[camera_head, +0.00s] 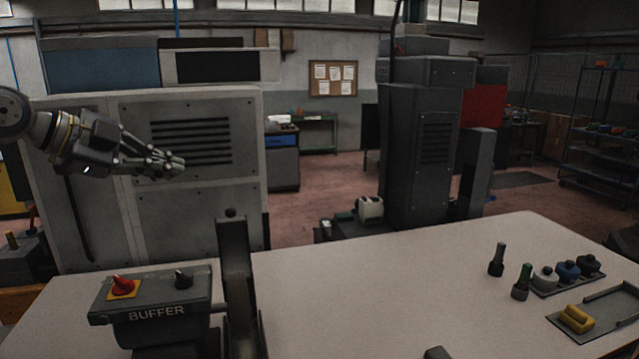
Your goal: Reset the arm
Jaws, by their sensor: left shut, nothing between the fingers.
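My left gripper (174,167) comes in from the left, on a dark jointed arm, and hangs in the air at the upper left. It is in front of the grey vented cabinet in the picture. Its fingers are together and hold nothing. It is above and apart from the table (370,290) and the BUFFER control box (155,310). The box has a red knob (122,285) on a yellow plate and a black knob (183,279). My right gripper is not in view.
A dark upright post (235,280) stands right of the box. At the table's right are two dark pegs (497,260), a row of knobs (568,271), and a yellow piece (577,318) at a grey tray (612,308). The table's middle is largely clear.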

